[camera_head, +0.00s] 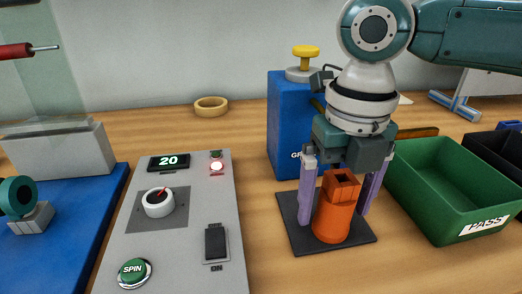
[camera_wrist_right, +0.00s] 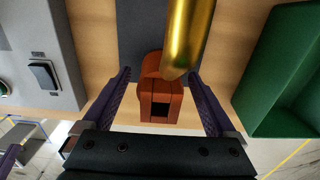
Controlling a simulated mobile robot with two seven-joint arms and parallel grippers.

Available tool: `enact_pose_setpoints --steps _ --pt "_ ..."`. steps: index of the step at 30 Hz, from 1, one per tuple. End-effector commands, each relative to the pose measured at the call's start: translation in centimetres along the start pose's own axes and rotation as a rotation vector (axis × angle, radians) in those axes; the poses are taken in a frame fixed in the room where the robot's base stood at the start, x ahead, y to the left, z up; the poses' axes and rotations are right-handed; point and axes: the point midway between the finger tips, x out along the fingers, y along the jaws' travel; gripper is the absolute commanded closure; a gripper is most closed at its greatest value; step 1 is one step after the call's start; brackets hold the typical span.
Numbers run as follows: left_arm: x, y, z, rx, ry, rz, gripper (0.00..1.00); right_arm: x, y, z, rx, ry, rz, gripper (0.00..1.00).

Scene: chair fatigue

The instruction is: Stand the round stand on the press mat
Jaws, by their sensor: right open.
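The orange stand (camera_head: 334,212), with a round body and a square socket on top, is upright on the dark press mat (camera_head: 290,210). It also shows in the right wrist view (camera_wrist_right: 158,104), with the mat (camera_wrist_right: 140,35) behind it. My right gripper (camera_head: 336,228) points down over the mat, its purple fingers open on either side of the stand. I see a gap between each finger and the stand in the wrist view. Part of the mat is hidden behind the stand and fingers.
A blue grease unit (camera_head: 284,122) with a yellow knob stands behind the mat. A green PASS bin (camera_head: 440,205) is close on the right. A grey control panel (camera_head: 190,245) lies to the left. A gold rod (camera_wrist_right: 187,35) hangs close beside the stand in the wrist view.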

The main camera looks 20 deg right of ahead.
Motion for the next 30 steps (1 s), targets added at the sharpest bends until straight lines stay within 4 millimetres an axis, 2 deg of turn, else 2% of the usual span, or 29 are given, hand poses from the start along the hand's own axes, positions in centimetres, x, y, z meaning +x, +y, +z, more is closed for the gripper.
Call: enact_pose_setpoints --steps 5,15,21,24,26,30 --pt "-0.2 0.0 -0.1 -0.001 0.000 0.001 1.00 -1.3 0.0 0.1 0.000 -0.004 0.002 0.08" --pt "-1.0 0.1 -0.4 -0.006 0.001 0.005 1.00 -8.7 0.1 0.1 -0.001 -0.004 0.002 0.08" --pt "-1.2 0.1 -0.4 -0.007 0.001 0.005 1.00 -11.6 0.0 0.1 0.001 -0.002 0.002 0.08" --pt "-1.2 0.1 -0.4 -0.007 0.001 0.005 1.00 -11.9 0.3 -0.1 0.010 0.000 0.004 0.08" --pt "-1.2 0.1 -0.4 -0.007 0.001 0.005 1.00 -11.3 0.9 -0.5 0.041 -0.002 0.013 0.08" --pt "-1.2 0.1 -0.4 -0.006 0.001 0.004 1.00 -8.0 4.0 -2.7 0.231 -0.009 0.079 0.08"
